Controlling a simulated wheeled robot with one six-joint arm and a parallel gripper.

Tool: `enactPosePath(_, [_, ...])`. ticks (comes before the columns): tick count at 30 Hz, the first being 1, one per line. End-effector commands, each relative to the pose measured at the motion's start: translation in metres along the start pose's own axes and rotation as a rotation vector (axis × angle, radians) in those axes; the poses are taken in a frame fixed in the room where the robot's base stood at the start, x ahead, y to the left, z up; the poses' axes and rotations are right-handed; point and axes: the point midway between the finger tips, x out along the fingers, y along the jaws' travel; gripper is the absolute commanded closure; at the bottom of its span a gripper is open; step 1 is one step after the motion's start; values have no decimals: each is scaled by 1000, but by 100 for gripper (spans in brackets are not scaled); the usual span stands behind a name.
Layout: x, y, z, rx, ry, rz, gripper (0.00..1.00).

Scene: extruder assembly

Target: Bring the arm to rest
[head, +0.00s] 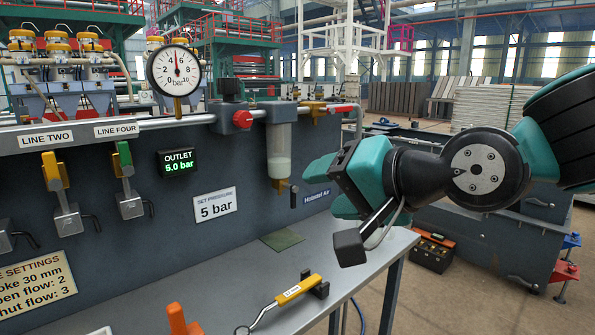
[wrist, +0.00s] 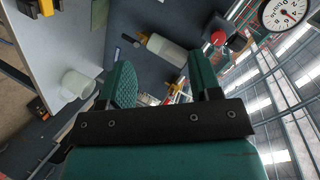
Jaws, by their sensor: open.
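My gripper (head: 328,188) is raised at the right of the head view, above the right end of the workbench (head: 372,250). Its teal fingers point toward the dark panel (head: 240,160) and the filter bowl (head: 279,150). In the wrist view the two fingers of my gripper (wrist: 162,78) stand apart with nothing between them. The filter bowl (wrist: 166,50) shows beyond the gap, apart from the fingers. My arm reaches in from the right edge of the head view. The gripper body hides part of the panel's right end.
A red knob (head: 242,119) and a gauge (head: 175,70) sit on the pipe. A yellow-handled tool (head: 290,292) and an orange part (head: 181,320) are on the bench. A white cup-like thing (wrist: 78,83) shows in the wrist view. A dark toolbox (head: 433,250) stands right.

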Motion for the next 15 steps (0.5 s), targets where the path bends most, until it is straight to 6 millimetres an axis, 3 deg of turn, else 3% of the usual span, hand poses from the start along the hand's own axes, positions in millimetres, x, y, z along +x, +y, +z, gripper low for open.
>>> enactPosePath(3, [-29,48,43,-209,-232,188,42])
enactPosePath(6, [-56,78,74,-357,-431,279,42])
enactPosePath(12, [-116,117,124,-580,-802,344,42])
enactPosePath(14, [-134,126,136,-635,-911,341,42])
enactPosePath(15, [-143,117,133,-653,-943,337,42])
